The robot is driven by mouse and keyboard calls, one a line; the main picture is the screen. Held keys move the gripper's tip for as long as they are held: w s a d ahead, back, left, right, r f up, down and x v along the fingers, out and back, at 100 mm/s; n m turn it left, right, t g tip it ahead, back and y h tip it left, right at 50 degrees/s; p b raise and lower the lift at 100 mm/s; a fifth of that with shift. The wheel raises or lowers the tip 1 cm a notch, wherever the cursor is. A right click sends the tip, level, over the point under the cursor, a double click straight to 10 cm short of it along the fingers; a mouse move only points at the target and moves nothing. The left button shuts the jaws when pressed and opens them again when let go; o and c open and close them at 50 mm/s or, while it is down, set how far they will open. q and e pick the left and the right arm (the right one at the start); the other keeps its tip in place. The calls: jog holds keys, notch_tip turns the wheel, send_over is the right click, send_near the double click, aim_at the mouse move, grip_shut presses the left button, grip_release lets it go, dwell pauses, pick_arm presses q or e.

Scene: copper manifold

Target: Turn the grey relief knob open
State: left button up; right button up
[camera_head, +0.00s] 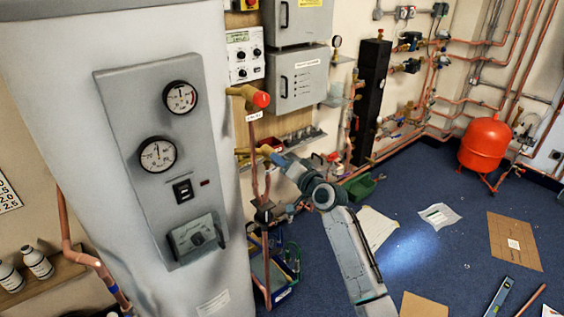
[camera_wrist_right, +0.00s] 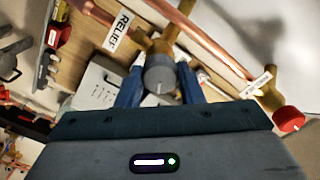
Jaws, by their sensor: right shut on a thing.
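The grey relief knob (camera_wrist_right: 159,77) sits on a brass valve (camera_wrist_right: 157,42) in the right wrist view, beside a white label (camera_wrist_right: 118,30) reading RELIEF. A pale line marks its face. My right gripper (camera_wrist_right: 158,92) has a blue finger on each side of the knob and is shut on it. In the head view my right gripper (camera_head: 275,155) reaches up and left to a brass fitting (camera_head: 244,153) beside the grey cylinder; the knob itself is hidden there. My left gripper is in neither view.
A red knob (camera_head: 261,99) on brass stands just above the gripper; it also shows in the right wrist view (camera_wrist_right: 289,118). The big grey cylinder (camera_head: 110,60) with gauges is close at left. Copper pipes (camera_head: 253,165) run below.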

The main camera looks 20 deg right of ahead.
dwell(0.3)
jog(key=o, duration=1)
jog(key=b+v, duration=0.2)
jog(key=v, duration=0.8)
jog(key=shift+s+d+b, duration=0.2)
jog(key=shift+s+b, duration=0.15)
